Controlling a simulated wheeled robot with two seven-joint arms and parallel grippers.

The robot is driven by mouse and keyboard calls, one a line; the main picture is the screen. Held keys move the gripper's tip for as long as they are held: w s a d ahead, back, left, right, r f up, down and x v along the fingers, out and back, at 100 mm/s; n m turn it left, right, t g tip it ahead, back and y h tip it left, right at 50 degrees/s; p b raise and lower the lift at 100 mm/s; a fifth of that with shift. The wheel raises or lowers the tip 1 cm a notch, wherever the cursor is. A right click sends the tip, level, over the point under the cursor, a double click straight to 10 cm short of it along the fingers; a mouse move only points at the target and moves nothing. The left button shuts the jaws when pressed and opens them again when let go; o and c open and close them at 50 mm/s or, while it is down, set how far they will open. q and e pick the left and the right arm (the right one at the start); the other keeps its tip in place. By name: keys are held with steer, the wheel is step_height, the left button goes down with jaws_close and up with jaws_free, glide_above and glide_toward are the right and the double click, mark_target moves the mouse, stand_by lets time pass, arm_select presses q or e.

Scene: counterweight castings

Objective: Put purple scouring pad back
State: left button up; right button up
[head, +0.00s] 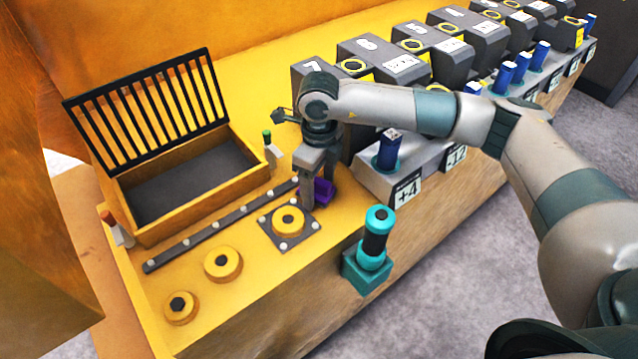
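The purple scouring pad (322,190) is at the yellow bench top, just behind the square plate with a yellow ring. My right gripper (319,188) points down over it, with one finger in front of the pad and the other at its back right. The fingers partly hide the pad. I cannot tell whether they press on it or whether it is lifted. My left gripper is not in view.
An open yellow box (150,238) with a slatted black lid (150,105) stands left. A dark strip (220,228), yellow knobs (223,263) and a teal holder (367,270) with a teal-black cylinder (377,232) are in front. Grey numbered castings (372,62) line the right.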

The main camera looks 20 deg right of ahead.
mark_target(319, 180)
steer(key=shift+r, duration=0.15)
step_height(319, 180, up, 10)
steer(key=b, duration=0.4)
steer(key=shift+r, duration=0.3)
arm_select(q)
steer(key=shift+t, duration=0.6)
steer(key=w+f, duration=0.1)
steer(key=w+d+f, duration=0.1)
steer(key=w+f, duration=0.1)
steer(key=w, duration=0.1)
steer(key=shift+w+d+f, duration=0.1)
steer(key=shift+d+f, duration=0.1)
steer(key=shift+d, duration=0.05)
arm_select(e)
steer(key=shift+r, duration=0.7)
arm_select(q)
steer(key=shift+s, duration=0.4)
